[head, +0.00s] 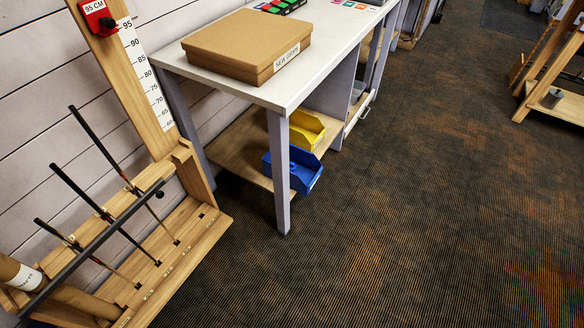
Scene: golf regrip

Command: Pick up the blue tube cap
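I cannot make out a blue tube cap in the head view. A brown cardboard tube (72,297) with a white label leans in the wooden rack (197,240) at the lower left. The tube's upper end is cut off by the left edge of the picture, so I cannot tell whether a cap is on it. My gripper is not in view.
The rack holds several dark-gripped club shafts behind a dark bar. A white-topped bench (190,73) carries a closed cardboard box (245,38). Below it are a yellow bin (303,130) and a blue bin (305,172). Carpet (400,220) to the right is clear.

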